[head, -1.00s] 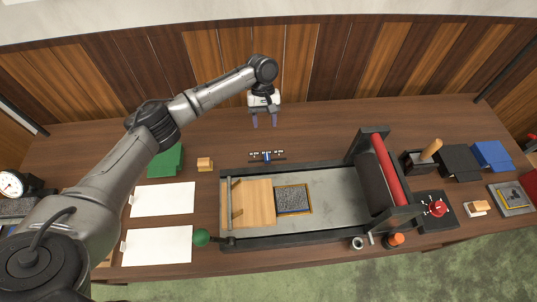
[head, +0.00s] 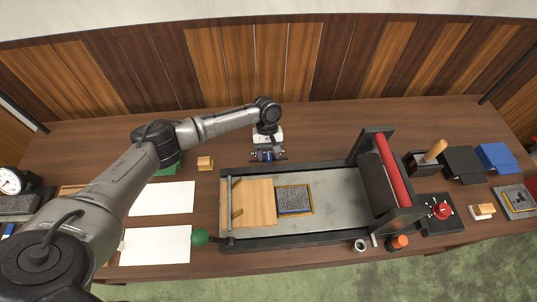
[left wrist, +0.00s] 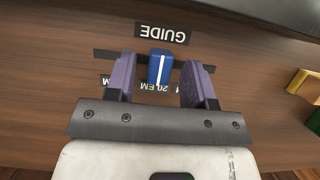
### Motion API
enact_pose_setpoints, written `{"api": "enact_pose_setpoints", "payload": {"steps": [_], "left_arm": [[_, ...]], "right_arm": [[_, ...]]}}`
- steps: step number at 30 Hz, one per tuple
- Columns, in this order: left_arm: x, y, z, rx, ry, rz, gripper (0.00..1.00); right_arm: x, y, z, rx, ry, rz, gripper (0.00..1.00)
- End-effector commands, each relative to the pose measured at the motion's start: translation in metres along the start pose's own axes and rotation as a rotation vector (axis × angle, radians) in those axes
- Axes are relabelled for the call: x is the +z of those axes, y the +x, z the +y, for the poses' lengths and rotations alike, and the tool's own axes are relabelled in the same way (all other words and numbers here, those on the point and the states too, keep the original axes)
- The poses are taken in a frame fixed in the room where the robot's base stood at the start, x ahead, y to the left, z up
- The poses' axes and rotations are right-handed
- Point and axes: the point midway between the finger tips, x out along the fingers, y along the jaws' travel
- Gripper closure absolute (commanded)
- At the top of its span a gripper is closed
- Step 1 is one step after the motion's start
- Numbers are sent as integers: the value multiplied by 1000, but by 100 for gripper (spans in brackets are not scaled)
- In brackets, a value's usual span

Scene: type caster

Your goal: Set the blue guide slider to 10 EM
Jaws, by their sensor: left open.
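The blue guide slider (left wrist: 160,66) with a white line sits on a dark rail in the left wrist view. The "GUIDE" label (left wrist: 162,34) appears upside down above it. A scale label reading "20 EM" (left wrist: 153,83) lies at the slider's lower edge; the other marks are mostly hidden by the fingers. My left gripper (left wrist: 159,70) is open, with one purple finger on each side of the slider and a visible gap to each. In the head view my left gripper (head: 267,155) is down at the guide scale behind the press bed. My right gripper is not in view.
The press bed (head: 340,199) with its red roller (head: 391,170) stands just in front of the guide. A small wooden block (head: 205,163) and a green block lie to the left. White sheets (head: 155,245) lie front left. The table behind the press is mostly clear.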

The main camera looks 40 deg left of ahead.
Motion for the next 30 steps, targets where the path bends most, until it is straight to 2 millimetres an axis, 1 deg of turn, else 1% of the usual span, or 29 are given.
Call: {"api": "enact_pose_setpoints", "payload": {"steps": [4, 12, 14, 27, 28, 30], "left_arm": [[0, 5, 0, 0, 0, 1, 51], [0, 5, 0, 0, 0, 1, 51], [0, 5, 0, 0, 0, 1, 56], [0, 5, 0, 0, 0, 1, 98], [0, 5, 0, 0, 0, 1, 100], [0, 5, 0, 0, 0, 1, 100]], "right_arm": [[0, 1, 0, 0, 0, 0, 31], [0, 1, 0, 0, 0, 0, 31], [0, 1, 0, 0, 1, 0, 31], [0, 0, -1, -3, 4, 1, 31], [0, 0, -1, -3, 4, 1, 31], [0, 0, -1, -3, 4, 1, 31]]}}
